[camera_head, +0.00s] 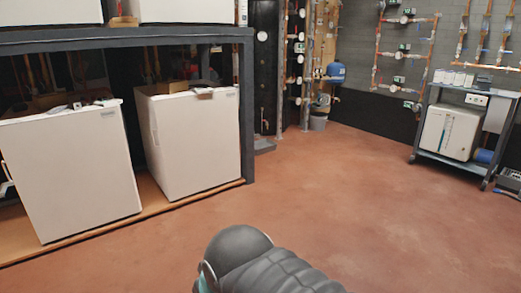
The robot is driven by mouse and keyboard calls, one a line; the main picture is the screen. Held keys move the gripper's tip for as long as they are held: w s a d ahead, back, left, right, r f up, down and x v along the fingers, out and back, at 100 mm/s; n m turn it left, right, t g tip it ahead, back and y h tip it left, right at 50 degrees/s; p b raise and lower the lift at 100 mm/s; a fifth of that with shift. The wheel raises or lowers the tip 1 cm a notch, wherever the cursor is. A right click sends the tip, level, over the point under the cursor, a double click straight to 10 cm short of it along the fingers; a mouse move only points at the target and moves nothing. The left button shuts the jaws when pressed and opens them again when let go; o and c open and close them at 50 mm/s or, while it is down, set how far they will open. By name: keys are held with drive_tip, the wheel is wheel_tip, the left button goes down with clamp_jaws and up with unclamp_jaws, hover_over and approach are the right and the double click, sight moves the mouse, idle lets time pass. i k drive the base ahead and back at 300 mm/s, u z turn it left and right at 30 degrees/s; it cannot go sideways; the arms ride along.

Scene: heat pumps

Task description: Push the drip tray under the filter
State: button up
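I cannot pick out the drip tray or the filter with certainty from here. A low dark grey flat thing (264,145) lies on the floor at the foot of a tall black panel at the back; I cannot tell what it is. Behind it to the right, pipes and valves run up the wall, with a blue vessel (336,72) and a grey bucket (318,122) below it. A dark, ribbed, rounded part of my own arm shows at the bottom middle. My gripper's fingers are not in view.
Two white appliances (72,170) (196,140) stand under a dark frame on a wooden base at the left. A dark cart (465,165) holding a white box (449,131) stands at the right. The red-brown floor between them is open.

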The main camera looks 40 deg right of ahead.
sight(265, 145)
drive_tip(key=z, duration=0.7)
drive_tip(key=i, duration=1.6)
drive_tip(key=z, duration=1.15)
drive_tip(key=i, duration=2.25)
drive_tip(key=u, duration=0.35)
drive_tip(key=i, duration=2.25)
drive_tip(key=u, duration=0.85)
drive_tip(key=i, duration=0.3)
drive_tip(key=u, duration=0.05)
